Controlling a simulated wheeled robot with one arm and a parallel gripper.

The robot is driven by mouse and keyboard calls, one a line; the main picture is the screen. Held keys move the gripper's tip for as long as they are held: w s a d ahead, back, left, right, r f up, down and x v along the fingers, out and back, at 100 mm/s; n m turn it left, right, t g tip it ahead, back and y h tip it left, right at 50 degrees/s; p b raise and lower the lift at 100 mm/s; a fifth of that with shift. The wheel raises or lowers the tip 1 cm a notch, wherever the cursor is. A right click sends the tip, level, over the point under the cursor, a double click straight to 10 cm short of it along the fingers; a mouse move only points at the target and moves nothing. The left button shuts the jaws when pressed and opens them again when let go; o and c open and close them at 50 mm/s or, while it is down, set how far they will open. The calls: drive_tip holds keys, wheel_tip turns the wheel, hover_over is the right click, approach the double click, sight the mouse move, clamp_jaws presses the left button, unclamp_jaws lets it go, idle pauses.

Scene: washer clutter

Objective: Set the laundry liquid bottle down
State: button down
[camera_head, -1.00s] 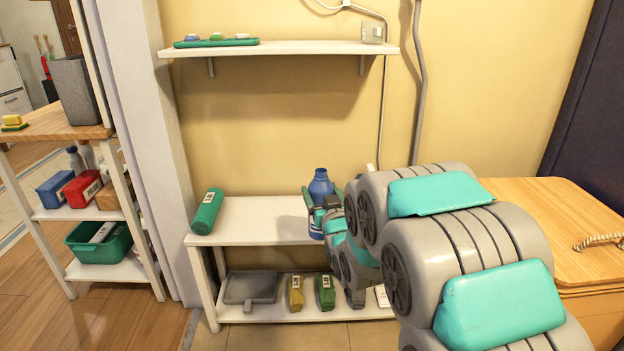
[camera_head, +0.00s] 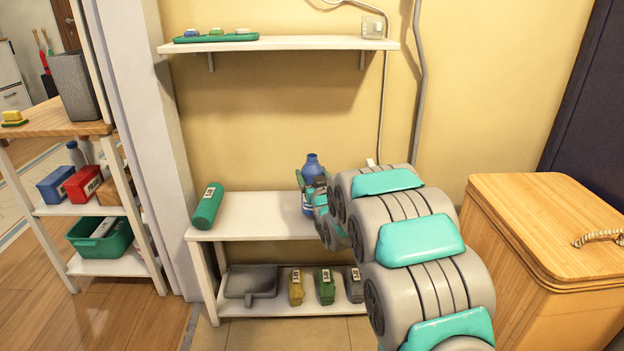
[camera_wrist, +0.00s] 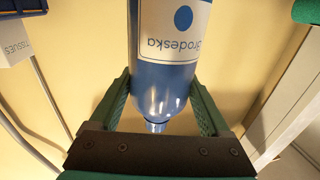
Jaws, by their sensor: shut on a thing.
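The laundry liquid bottle (camera_head: 312,163) is blue with a white label and stands about upright at the right part of the white bench shelf (camera_head: 262,228). My gripper (camera_head: 314,186) is shut on it, with my arm hiding part of its right side. In the wrist view, the bottle (camera_wrist: 168,90) appears upside down between the two green fingers of my gripper (camera_wrist: 160,105). I cannot tell whether its base touches the shelf top.
A green cylinder (camera_head: 208,206) lies at the left end of the bench shelf, with clear surface between it and the bottle. A dustpan (camera_head: 251,283) and several small packs (camera_head: 326,286) are on the lower shelf. A wooden hamper (camera_head: 545,225) stands right.

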drive_tip(key=shift+f, duration=0.85)
unclamp_jaws()
drive_tip(key=shift+s, duration=0.1)
drive_tip(key=s+d, duration=0.2)
drive_tip(key=s, duration=0.9)
drive_tip(key=shift+s+b, duration=0.35)
